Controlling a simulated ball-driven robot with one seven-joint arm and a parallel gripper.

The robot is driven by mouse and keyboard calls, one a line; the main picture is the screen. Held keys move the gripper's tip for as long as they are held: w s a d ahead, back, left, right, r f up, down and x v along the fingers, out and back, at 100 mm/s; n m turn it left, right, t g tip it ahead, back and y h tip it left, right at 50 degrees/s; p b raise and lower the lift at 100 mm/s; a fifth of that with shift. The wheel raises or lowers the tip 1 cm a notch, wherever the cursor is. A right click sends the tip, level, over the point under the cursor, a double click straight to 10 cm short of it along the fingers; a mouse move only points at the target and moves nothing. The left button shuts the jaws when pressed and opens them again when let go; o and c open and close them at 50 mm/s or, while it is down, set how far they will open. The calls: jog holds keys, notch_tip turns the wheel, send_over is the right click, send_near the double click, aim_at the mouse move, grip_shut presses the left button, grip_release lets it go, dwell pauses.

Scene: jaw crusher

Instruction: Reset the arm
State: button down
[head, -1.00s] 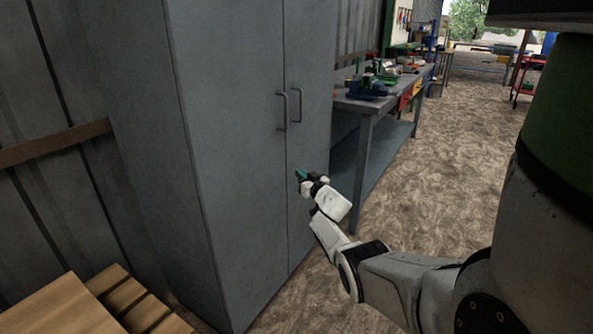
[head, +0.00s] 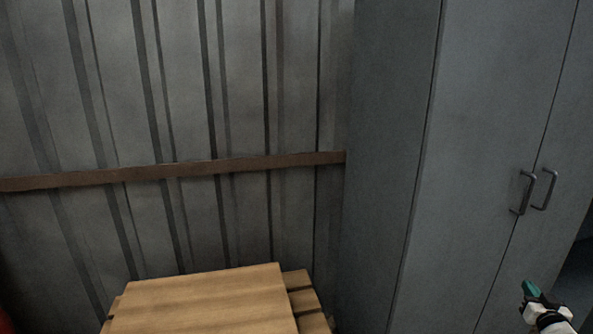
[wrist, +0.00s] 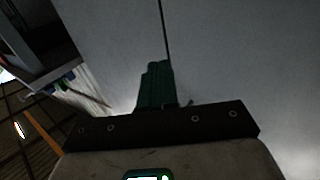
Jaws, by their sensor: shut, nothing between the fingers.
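My gripper (head: 530,288) is at the lower right of the head view, in front of the grey cabinet (head: 470,120). Its green fingers look closed together and hold nothing. In the wrist view my gripper (wrist: 154,84) points toward the cabinet doors (wrist: 230,60), with the dark seam between the doors just beyond the fingertips. Both doors are closed. Their two handles (head: 525,192) show above my gripper in the head view. I cannot tell whether the fingers touch the cabinet. Most of my arm is out of the head view.
A wooden pallet with a board (head: 200,305) on it stands at the bottom left of the cabinet. A corrugated metal wall (head: 180,90) with a rusty horizontal beam (head: 230,166) is behind it. A workbench edge (wrist: 60,75) appears at the left of the wrist view.

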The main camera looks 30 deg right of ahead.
jog(key=w+a+f+g+y, duration=0.15)
jog(key=w+a+f, duration=0.3)
jog(key=a, duration=0.45)
jog(key=w+a+f+g+y, duration=0.1)
jog(key=w+a+f+g, duration=0.15)
jog(key=w+a, duration=0.5)
jog(key=s+a+f+n+g+y, duration=0.1)
jog(key=s+a+f+y, duration=0.15)
jog(key=a, duration=0.95)
jog(key=s+a+f+n+g+y, duration=0.1)
jog(key=s+a+f+y, duration=0.15)
jog(key=a, duration=0.85)
jog(key=s+a+r+n+g+y, duration=0.3)
jog(key=s+a+n+g+y, duration=0.3)
jog(key=s+a, duration=1.25)
notch_tip(320, 180, up, 12)
jog(key=w+n+t+p, duration=0.1)
jog(key=p, duration=1.1)
jog(key=shift+w+a+h+p, duration=0.2)
jog(key=shift+h+p, duration=0.1)
jog(key=shift+h, duration=0.15)
